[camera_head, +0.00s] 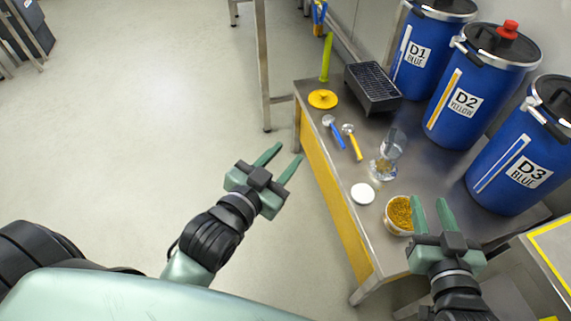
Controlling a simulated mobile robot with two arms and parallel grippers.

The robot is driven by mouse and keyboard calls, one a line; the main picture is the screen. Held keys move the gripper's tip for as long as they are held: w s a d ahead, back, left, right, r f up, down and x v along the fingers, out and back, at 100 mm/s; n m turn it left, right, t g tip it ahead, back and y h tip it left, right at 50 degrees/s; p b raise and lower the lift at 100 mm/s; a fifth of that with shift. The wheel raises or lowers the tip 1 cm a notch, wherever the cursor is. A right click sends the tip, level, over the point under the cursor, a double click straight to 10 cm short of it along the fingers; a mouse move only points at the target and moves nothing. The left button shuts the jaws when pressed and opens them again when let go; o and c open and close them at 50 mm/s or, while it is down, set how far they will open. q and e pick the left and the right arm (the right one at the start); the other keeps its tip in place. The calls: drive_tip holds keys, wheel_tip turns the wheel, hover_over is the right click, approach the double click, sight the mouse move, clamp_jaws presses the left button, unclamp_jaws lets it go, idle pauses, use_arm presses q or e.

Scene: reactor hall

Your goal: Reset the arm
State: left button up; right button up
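My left gripper (280,163) is open and empty. Its fingers point up and right over the bare floor, just left of the table's yellow front side. My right gripper (433,212) is open, with its fingers apart and nothing seen between them. It is over the table's near right part, right beside an open white jar (399,215) of yellow granules. Whether the left finger touches the jar cannot be told.
The steel table (345,205) holds a white lid (362,194), a clear glass vessel (383,168), a blue scoop (334,131), a yellow scoop (352,142), a yellow disc (323,99) and a black rack (372,88). Blue drums D1 (424,60), D2 (475,90) and D3 (520,150) stand behind.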

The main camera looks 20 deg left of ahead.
use_arm(q)
drive_tip(key=shift+s+d+f+n+g+h, duration=0.4)
drive_tip(key=shift+s+n, duration=0.2)
drive_tip(key=shift+n, duration=0.2)
